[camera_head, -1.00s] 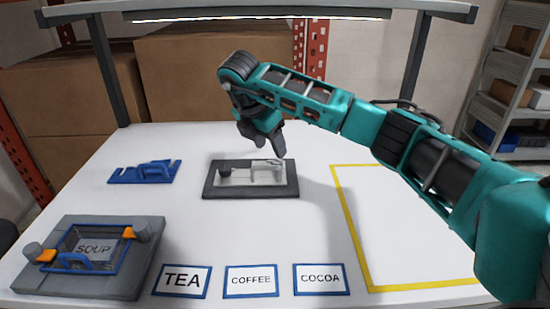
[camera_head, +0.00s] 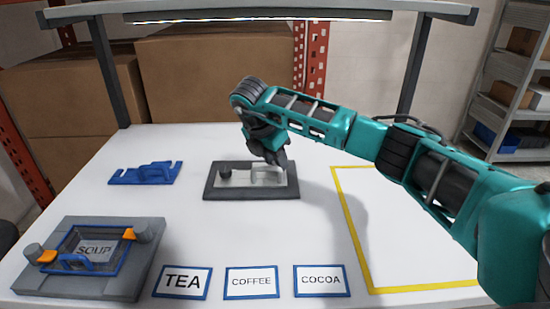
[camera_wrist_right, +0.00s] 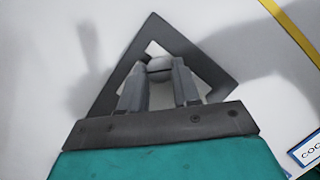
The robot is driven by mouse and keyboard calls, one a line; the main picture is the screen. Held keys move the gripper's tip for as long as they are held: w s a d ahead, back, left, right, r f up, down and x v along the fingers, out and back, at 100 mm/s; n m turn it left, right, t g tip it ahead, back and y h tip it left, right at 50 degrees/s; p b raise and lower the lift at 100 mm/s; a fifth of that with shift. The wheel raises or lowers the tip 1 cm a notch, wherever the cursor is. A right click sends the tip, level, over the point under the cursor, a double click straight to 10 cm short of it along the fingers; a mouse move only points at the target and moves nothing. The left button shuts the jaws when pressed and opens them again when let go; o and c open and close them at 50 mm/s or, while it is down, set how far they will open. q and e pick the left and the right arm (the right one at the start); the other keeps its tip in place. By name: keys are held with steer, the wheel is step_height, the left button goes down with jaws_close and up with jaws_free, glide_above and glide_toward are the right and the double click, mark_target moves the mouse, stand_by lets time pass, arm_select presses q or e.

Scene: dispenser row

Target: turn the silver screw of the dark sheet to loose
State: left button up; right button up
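The dark sheet (camera_head: 250,193) is a dark rectangular frame with a pale inner plate, lying flat on the white table in the head view. A dark screw (camera_head: 225,174) stands at its left end. My right gripper (camera_head: 278,164) is down over its right end and hides the screw there. In the right wrist view a grey round screw head (camera_wrist_right: 159,68) shows between the two fingertips of my right gripper (camera_wrist_right: 160,75), with one finger on each side. The fingers stand apart; whether they touch the head is hard to see. My left gripper is not in view.
A grey fixture (camera_head: 140,265) with a SOUP card, orange clips and grey knobs sits front left. A blue bracket (camera_head: 146,174) lies behind it. TEA, COFFEE and COCOA cards (camera_head: 251,281) lie along the front. The yellow-outlined area (camera_head: 345,204) at right is empty.

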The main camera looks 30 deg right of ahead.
jaws_close()
